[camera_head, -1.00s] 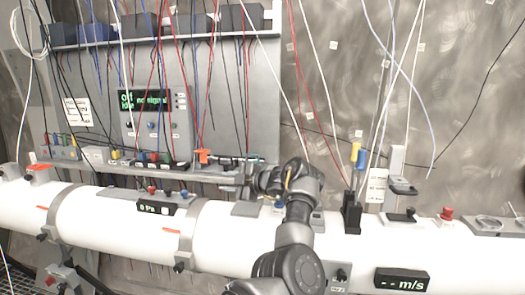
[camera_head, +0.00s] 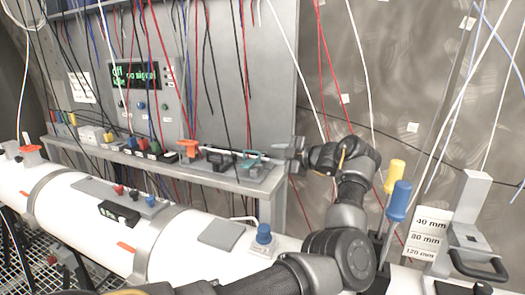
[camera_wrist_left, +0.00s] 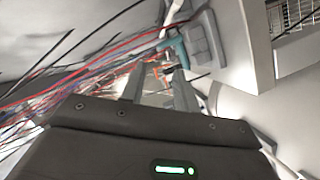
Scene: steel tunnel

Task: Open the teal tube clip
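The teal tube clip (camera_head: 252,154) sits on the grey shelf (camera_head: 245,181), near its right end, beside a small black part. In the left wrist view, the teal clip (camera_wrist_left: 178,47) lies just beyond the fingertips, next to a grey block. My left gripper (camera_head: 280,148) is to the right of the clip at about its height. In the left wrist view, the fingers of the left gripper (camera_wrist_left: 158,72) stand apart with nothing clearly between them. Whether a finger touches the clip cannot be told. My right gripper is not in view.
An orange clip (camera_head: 187,147) sits further left on the shelf. Red, black, blue and white wires hang in front of the panel. A white pipe (camera_head: 180,240) with a blue knob (camera_head: 263,234) runs below. A black handle (camera_head: 478,264) is at right.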

